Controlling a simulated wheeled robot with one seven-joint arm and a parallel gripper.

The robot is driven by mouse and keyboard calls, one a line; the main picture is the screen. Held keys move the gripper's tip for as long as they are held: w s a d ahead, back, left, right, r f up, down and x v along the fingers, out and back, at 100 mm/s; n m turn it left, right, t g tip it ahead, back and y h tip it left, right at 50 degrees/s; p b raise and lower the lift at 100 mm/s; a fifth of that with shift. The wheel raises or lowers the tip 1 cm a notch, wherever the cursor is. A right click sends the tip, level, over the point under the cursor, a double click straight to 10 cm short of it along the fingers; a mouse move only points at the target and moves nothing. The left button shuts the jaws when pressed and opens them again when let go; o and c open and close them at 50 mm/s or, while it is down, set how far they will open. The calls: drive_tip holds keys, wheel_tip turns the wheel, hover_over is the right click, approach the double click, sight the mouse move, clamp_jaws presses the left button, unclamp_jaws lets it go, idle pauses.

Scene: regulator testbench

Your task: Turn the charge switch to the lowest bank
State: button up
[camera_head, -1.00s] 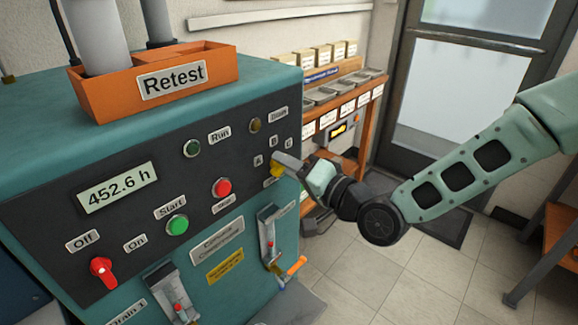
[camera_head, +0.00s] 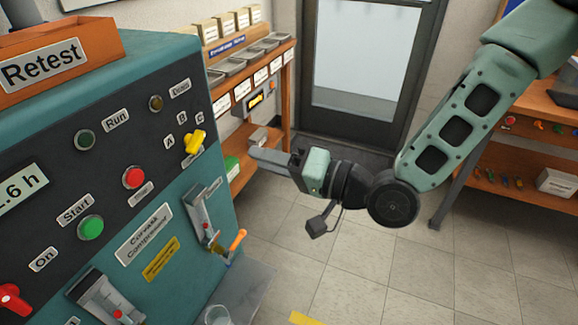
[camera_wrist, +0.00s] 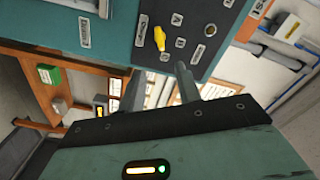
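The charge switch is a yellow knob (camera_head: 194,142) on the dark panel of the teal machine, with small labels A (camera_head: 169,142), B (camera_head: 184,119) and C (camera_head: 199,117) around it. Its handle slants up to the right and appears to point toward C. The knob also shows in the wrist view (camera_wrist: 159,38), uncovered. My gripper (camera_head: 268,158) is in the air to the right of the panel, apart from the knob. In the wrist view its two fingers (camera_wrist: 158,82) stand apart with nothing between them.
The panel also carries a red button (camera_head: 134,178), a green button (camera_head: 90,228) and a red switch (camera_head: 12,299). A lever with an orange handle (camera_head: 237,240) sticks out below the knob. A wooden shelf (camera_head: 284,65) stands behind my gripper. The tiled floor to the right is open.

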drive_tip(key=v, duration=0.3)
drive_tip(key=shift+s+d, duration=0.1)
drive_tip(key=shift+d, duration=0.25)
drive_tip(key=s+d+f+n+g+h+p, duration=0.1)
drive_tip(key=s+d+n+g+h+p, duration=0.3)
drive_tip(key=h, duration=0.6)
drive_tip(key=s+d+r+n+g+h+p, duration=0.2)
drive_tip(key=s+d+r+h+p, duration=0.3)
drive_tip(key=s+d+r, duration=0.5)
drive_tip(key=s+d+g+h, duration=0.1)
drive_tip(key=s, duration=0.1)
drive_tip(key=shift+s, duration=0.25)
